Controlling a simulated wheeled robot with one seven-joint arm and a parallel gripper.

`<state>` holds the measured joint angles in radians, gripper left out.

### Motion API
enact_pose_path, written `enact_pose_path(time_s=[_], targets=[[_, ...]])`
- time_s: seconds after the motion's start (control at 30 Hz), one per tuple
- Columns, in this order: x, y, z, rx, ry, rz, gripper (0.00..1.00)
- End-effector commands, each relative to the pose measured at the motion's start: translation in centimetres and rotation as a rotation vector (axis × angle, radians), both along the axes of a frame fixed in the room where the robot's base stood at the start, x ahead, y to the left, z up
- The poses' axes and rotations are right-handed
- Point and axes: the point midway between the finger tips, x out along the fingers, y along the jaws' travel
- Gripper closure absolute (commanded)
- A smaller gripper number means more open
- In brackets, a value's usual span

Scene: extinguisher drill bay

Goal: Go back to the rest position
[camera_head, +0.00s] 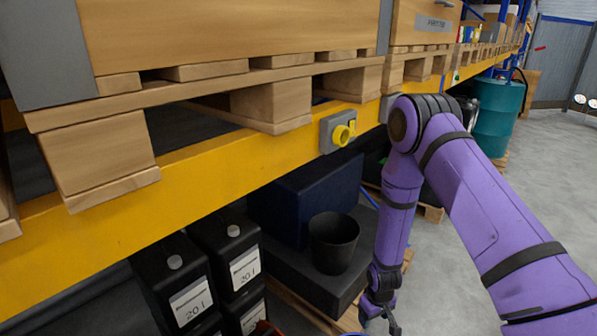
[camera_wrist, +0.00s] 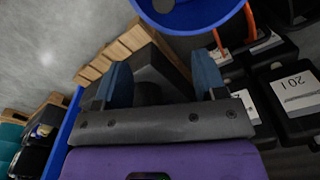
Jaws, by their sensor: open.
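My gripper (camera_head: 380,322) hangs low at the end of my purple arm, beside the lower shelf bay in the head view. In the wrist view its two blue-grey fingers (camera_wrist: 163,78) stand wide apart, so it is open. I see nothing clamped between them; dark shapes show beyond the gap. A blue round container (camera_wrist: 190,14) shows at the top of the wrist view, close to the fingers. Only a sliver of blue rim shows at the bottom edge of the head view.
A yellow rack beam (camera_head: 220,165) carries pallets and a grey box with a yellow knob (camera_head: 340,133). Below are black 20 l canisters (camera_head: 174,275) and a black pot (camera_head: 333,242). A teal drum (camera_head: 497,115) stands farther back. Grey floor (camera_head: 560,190) at right is clear.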

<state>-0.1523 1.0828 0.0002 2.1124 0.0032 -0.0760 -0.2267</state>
Motion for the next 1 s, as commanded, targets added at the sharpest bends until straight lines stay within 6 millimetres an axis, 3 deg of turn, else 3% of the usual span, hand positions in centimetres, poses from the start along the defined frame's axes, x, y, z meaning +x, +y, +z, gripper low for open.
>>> enact_pose_path(time_s=[0.03,0.2,0.47,0.77,1.0], targets=[[1.0,0.0,2.1,0.003,-0.017,-0.009,0.35],[2.8,-0.3,8.6,0.009,-0.05,-0.038,0.35],[4.0,-1.0,18.4,0.018,-0.102,-0.083,0.35],[3.0,-2.1,29.2,0.03,-0.16,-0.134,0.35],[0.5,-3.1,36.9,0.039,-0.207,-0.175,0.35]])
